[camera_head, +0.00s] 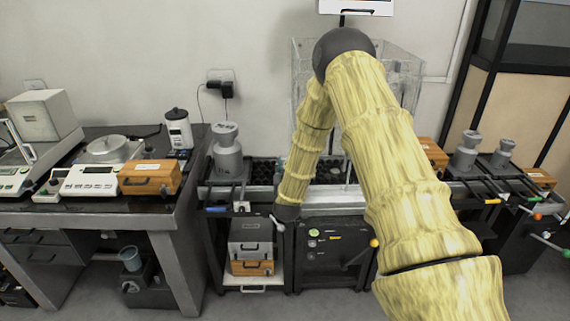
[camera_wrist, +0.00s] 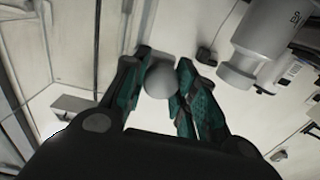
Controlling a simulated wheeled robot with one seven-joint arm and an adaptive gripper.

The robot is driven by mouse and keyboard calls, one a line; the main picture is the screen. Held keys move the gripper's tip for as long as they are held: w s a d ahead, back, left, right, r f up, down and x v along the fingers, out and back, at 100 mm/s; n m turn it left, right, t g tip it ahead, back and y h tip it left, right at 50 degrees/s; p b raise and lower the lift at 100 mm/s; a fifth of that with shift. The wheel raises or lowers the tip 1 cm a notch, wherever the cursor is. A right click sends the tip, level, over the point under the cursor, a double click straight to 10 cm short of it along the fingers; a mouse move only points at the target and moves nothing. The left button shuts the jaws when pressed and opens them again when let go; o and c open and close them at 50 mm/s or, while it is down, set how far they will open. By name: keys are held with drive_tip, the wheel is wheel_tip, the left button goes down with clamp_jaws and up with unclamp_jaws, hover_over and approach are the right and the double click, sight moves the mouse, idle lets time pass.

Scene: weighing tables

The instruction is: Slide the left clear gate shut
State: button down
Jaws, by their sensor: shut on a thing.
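The clear enclosure (camera_head: 400,58) stands against the wall, behind my raised arm. Its left clear panel (camera_head: 303,75) shows as a faint upright sheet, partly hidden by my arm. In the wrist view, thin frame edges and pale see-through panels (camera_wrist: 30,75) fill the left side. My gripper (camera_wrist: 163,64) has its two teal fingers closed on a round grey knob (camera_wrist: 161,80), one finger on each side. How the knob joins the gate is hidden. In the head view the fingers are not clearly seen past my dark wrist.
A grey cylindrical instrument (camera_head: 228,155) stands left of my forearm; a similar grey cylinder (camera_wrist: 275,40) is close on the right in the wrist view. A balance (camera_head: 92,180) and an orange box (camera_head: 150,177) sit on the left table. A wall outlet (camera_head: 222,78) has cables.

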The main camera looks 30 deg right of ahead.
drive_tip(key=shift+f+b, duration=0.75)
drive_tip(key=shift+f, duration=0.95)
drive_tip(key=shift+s, duration=0.1)
drive_tip(key=c, duration=1.5)
unclamp_jaws()
drive_tip(key=shift+f, duration=0.1)
drive_tip(key=shift+o, duration=0.6)
drive_tip(key=v, duration=1.1)
drive_tip(key=shift+s+a, duration=0.2)
drive_tip(key=shift+s, duration=0.15)
